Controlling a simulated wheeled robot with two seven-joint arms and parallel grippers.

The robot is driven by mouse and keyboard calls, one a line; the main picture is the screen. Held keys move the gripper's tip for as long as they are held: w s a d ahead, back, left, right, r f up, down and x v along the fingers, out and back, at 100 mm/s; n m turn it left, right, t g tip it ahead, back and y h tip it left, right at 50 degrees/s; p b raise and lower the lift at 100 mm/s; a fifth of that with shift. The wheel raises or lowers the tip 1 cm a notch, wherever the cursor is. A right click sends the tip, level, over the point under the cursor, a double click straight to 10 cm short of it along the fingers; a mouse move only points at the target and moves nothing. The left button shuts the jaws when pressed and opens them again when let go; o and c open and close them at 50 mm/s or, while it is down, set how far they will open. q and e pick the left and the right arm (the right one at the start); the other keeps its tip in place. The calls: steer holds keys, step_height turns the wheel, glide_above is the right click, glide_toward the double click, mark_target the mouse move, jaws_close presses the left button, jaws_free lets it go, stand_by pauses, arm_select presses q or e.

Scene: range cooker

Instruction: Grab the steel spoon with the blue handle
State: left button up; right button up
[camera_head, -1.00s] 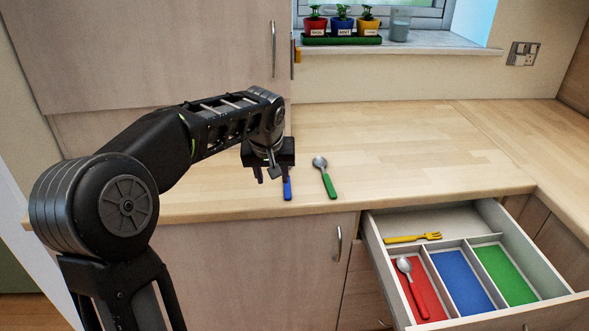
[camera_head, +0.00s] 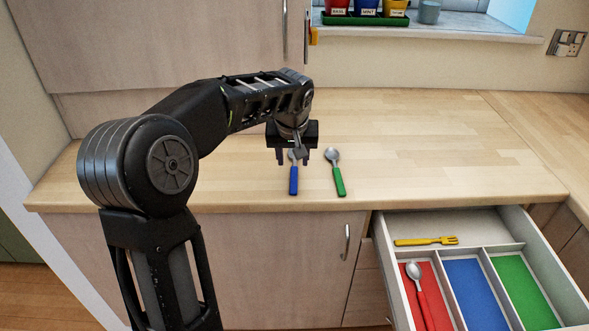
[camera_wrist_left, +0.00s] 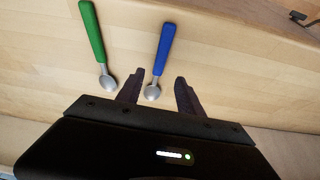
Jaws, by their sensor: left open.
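The steel spoon with the blue handle (camera_head: 293,178) lies on the wooden counter, its handle toward the front edge and its bowl partly hidden by my gripper. In the left wrist view the blue-handled spoon (camera_wrist_left: 163,52) shows whole, its steel bowl between the finger tips in the picture. My left gripper (camera_head: 293,160) is open and empty, pointing down above the bowl end of this spoon. Its two fingers also show in the left wrist view (camera_wrist_left: 158,88). I cannot tell how high it is above the counter. My right gripper is not in view.
A green-handled spoon (camera_head: 337,175) lies close by on the right. An open drawer (camera_head: 380,237) at lower right has red, blue and green compartments; a red-handled spoon (camera_head: 420,295) lies in the red one and a yellow fork (camera_head: 425,241) in the rear one. The counter's right side is clear.

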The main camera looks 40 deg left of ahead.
mark_target(294, 171)
arm_select(q)
steer(key=shift+p+x, duration=0.6)
steer(key=shift+x, duration=2)
steer(key=shift+w, duration=0.15)
jaws_close()
